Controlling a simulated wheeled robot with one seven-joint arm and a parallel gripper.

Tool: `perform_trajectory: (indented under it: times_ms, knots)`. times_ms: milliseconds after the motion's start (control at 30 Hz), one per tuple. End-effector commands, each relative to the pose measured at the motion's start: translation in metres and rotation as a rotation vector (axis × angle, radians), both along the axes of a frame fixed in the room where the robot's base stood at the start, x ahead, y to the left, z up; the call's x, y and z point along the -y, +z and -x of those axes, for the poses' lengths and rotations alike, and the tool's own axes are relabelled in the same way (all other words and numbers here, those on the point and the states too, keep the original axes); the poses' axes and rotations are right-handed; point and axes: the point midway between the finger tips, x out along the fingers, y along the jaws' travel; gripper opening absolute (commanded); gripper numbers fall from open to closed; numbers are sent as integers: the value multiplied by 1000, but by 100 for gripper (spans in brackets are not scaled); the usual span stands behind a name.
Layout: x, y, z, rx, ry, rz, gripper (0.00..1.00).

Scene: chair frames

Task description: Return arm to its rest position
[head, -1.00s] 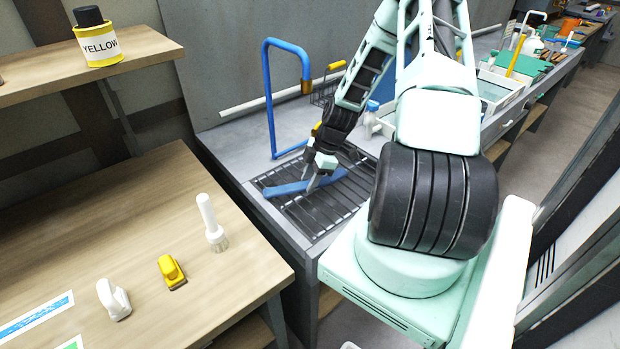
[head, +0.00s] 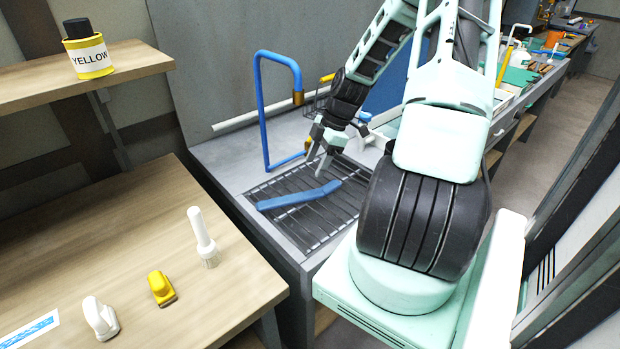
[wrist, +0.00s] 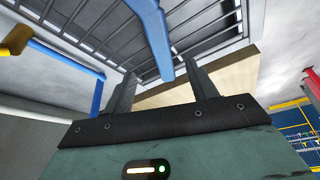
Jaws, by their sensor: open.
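My gripper (head: 318,163) is open and empty, above the far part of the dark slatted rack (head: 335,222) in the head view. A blue bar-shaped piece (head: 298,196), bent near one end, lies on the rack, just below and in front of the fingertips and apart from them. In the wrist view my two fingers (wrist: 157,88) stand apart. The blue piece (wrist: 150,28) shows beyond them, with the rack's slats (wrist: 85,30) behind it. My arm reaches over the grey counter from the right.
A blue bent pipe (head: 262,105) stands on the counter close left of my gripper. A wire basket (head: 316,100) is behind it. The wooden table (head: 110,235) at left holds a white brush (head: 202,235), a yellow tool (head: 160,287) and a white tool (head: 98,316).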

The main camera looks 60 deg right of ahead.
Motion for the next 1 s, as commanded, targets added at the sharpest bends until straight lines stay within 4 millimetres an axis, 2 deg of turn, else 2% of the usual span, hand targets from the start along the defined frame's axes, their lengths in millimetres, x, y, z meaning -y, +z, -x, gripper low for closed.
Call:
perform_trajectory:
  times_ms: [100, 233, 1000]
  knots:
    - [5, 12, 3, 1, -1, 2, 58]
    - [6, 18, 4, 0, 1, 0, 58]
    - [6, 18, 4, 0, 0, 0, 58]
